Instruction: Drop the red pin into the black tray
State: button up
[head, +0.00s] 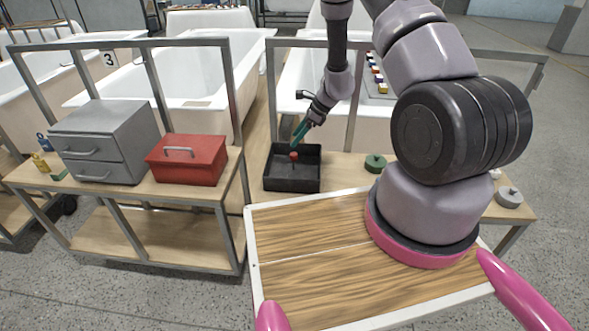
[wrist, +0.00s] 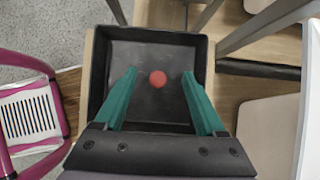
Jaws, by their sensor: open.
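The black tray (head: 292,184) is a square open box on the wooden bench, and it fills the middle of the wrist view (wrist: 98,75). The red pin (head: 294,156) shows as a small red knob within the tray's outline, just below my fingertips. In the wrist view the red pin (wrist: 157,79) is a round red top between the two fingers, with a clear gap on each side. I cannot tell whether it touches the tray floor. My gripper (head: 299,134) points down over the tray, with its green fingers (wrist: 158,74) spread apart and touching nothing.
A red toolbox (head: 187,160) and a grey drawer cabinet (head: 104,142) stand on the bench to the left. A green knobbed weight (head: 375,164) and a grey one (head: 508,197) are to the right. Metal frame posts (head: 270,95) and white bathtubs (head: 190,85) stand behind the tray.

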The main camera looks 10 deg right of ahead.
jog(key=v, duration=0.9)
jog(key=shift+r, duration=0.2)
jog(key=shift+d, duration=0.2)
jog(key=s+a+r+n, duration=0.1)
jog(key=s+r+n, duration=0.2)
jog(key=r, duration=0.6)
jog(key=s+a+r+n+t, duration=0.1)
jog(key=s+r+n, duration=0.2)
jog(key=r, duration=0.6)
jog(key=s+a+r+n, duration=0.2)
jog(key=s+r+n, duration=0.1)
jog(key=r, duration=0.6)
jog(key=s+d+r+n+t+h, duration=0.1)
jog(key=s+r+n, duration=0.3)
jog(key=s, duration=0.5)
jog(key=s+d+r+n+t+h, duration=0.2)
jog(key=s+r+n+t+h, duration=0.1)
jog(key=s+r, duration=0.5)
jog(key=shift+s+d+r+n, duration=0.2)
jog(key=shift+s+r+n, duration=0.1)
jog(key=shift+s+n, duration=0.65)
jog(key=shift+d+m, duration=0.1)
jog(key=shift+m, duration=0.15)
